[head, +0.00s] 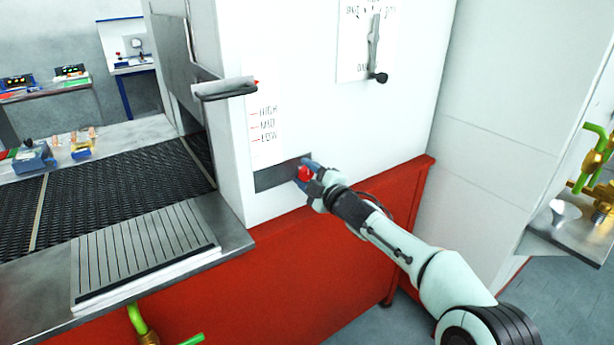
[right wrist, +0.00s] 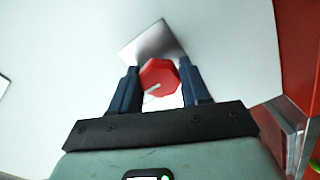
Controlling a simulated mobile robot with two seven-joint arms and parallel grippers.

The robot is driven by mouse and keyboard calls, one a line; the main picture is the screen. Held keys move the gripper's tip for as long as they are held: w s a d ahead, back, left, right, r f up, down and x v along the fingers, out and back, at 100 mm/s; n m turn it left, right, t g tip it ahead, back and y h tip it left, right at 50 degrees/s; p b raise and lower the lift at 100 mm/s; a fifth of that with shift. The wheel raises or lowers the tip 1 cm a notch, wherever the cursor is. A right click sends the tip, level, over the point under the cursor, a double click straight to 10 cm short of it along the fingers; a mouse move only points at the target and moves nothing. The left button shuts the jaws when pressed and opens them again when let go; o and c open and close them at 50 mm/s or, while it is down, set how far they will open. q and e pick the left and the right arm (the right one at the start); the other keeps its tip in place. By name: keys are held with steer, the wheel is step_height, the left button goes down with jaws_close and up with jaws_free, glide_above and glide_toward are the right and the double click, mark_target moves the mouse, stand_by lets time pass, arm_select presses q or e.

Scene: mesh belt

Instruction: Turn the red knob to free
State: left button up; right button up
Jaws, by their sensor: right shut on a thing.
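The red knob (head: 304,174) sits on a dark grey plate (head: 272,178) low on the white machine front. In the right wrist view the knob (right wrist: 159,77) is a red faceted disc with a white pointer line toward its lower left. My right gripper (head: 309,172) is at the knob, its dark blue fingers on either side of it. In the right wrist view my right gripper (right wrist: 160,84) is shut on the knob. Any marking for "free" is hidden or too small to read. My left gripper is not in view.
A scale marked HIGH, MID and LOW (head: 265,125) is above the plate. A lever with a black ball (head: 377,76) is at upper right. A black-edged handle (head: 225,90) juts out at left, above the mesh belt (head: 100,190). A red base (head: 270,270) runs below.

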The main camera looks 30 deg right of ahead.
steer(key=shift+a+r, duration=0.1)
steer(key=shift+r, duration=0.05)
steer(key=o, duration=1)
steer(key=shift+o, duration=0.2)
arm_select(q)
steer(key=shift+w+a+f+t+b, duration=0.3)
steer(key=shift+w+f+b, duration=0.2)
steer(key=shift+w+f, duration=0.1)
arm_select(e)
steer(key=s+d, duration=0.1)
steer(key=s, duration=1.2)
steer(key=shift+s, duration=0.2)
